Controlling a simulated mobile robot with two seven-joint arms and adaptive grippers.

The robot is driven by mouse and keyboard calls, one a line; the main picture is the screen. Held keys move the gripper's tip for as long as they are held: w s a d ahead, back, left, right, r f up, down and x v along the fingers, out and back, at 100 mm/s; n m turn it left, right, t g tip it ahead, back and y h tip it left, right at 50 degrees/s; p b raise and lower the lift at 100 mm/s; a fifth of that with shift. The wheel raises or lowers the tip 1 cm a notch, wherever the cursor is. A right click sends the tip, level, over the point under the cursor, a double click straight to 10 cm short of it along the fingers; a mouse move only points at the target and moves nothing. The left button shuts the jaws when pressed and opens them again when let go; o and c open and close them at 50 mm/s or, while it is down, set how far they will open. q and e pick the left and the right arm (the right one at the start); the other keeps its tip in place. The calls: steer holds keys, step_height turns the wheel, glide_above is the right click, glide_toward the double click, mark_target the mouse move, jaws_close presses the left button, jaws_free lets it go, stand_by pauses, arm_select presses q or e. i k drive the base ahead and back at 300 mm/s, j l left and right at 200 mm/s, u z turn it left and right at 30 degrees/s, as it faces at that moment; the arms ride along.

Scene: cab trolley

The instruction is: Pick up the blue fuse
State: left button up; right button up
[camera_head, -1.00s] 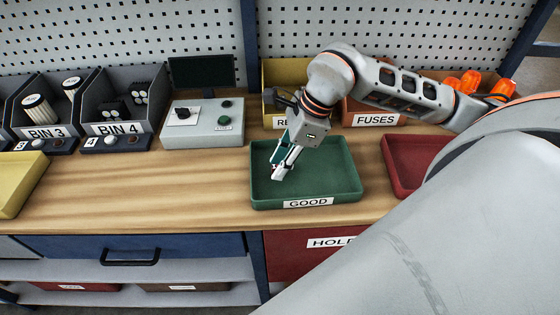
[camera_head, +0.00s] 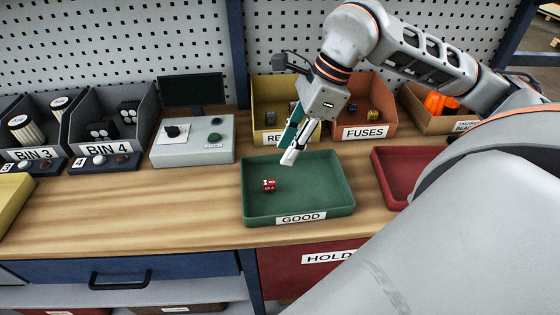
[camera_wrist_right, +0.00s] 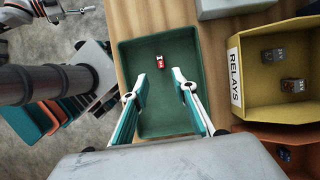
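A small dark blue part (camera_head: 352,107), which looks like the blue fuse, lies in the orange FUSES bin (camera_head: 388,98). It also shows near the lower right edge of the right wrist view (camera_wrist_right: 284,153). My right gripper (camera_head: 291,157) is above the back of the green GOOD tray (camera_head: 301,206), left of the FUSES bin and apart from the blue part. In the right wrist view its fingers (camera_wrist_right: 154,84) are spread with nothing between them. A red fuse (camera_head: 268,185) lies in the GOOD tray. My left gripper is not in view.
A yellow RELAYS bin (camera_head: 262,112) stands left of the FUSES bin. A second part (camera_head: 374,116) lies beside the blue one. A red tray (camera_head: 388,176) is right of the GOOD tray. A grey control box (camera_head: 193,153) stands left. Bare wooden bench (camera_head: 150,200) lies left of the tray.

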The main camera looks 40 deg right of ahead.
mark_target(351, 107)
steer(key=k, duration=1)
